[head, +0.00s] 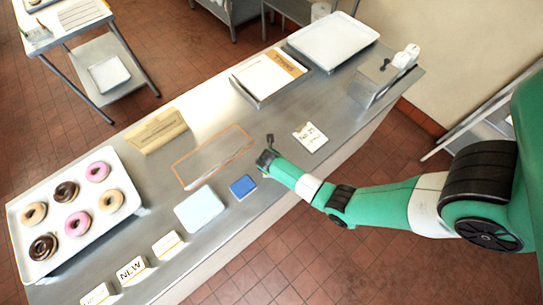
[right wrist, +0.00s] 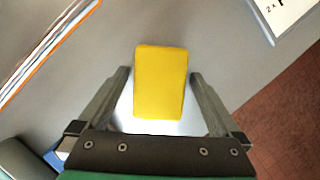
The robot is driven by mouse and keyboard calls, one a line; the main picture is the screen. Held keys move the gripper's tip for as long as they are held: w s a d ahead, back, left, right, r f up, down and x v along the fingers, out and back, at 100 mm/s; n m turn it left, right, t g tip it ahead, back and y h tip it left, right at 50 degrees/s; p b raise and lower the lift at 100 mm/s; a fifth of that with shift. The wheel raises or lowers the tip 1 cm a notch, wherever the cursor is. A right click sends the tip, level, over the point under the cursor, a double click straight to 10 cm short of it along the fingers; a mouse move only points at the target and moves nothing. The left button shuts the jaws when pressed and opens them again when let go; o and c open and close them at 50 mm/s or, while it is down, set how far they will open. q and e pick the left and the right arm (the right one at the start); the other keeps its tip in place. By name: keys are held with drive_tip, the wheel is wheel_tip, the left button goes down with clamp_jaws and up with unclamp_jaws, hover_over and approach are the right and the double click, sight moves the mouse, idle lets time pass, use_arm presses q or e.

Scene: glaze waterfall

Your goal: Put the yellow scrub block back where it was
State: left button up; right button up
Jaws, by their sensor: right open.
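The yellow scrub block (right wrist: 161,82) shows in the right wrist view, between the two fingers of my right gripper (right wrist: 159,76). The fingers stand apart with a gap on each side of the block, so the gripper is open. In the head view my right gripper (head: 266,155) is low over the middle of the metal counter (head: 300,110), and I cannot make out the yellow block there. An orange-outlined strip (head: 213,157) lies left of the gripper. A blue block (head: 243,186) and a pale blue pad (head: 201,209) lie nearby. My left gripper is not in view.
A white card (head: 310,137) lies right of the gripper. A donut tray (head: 75,213), a tan holder (head: 156,131) and several small signs (head: 131,269) occupy the left. A framed board (head: 268,76), a white tray (head: 333,42) and a metal box (head: 380,80) stand farther back.

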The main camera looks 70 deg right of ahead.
drive_tip(key=p+v, duration=0.3)
drive_tip(key=v, duration=0.9)
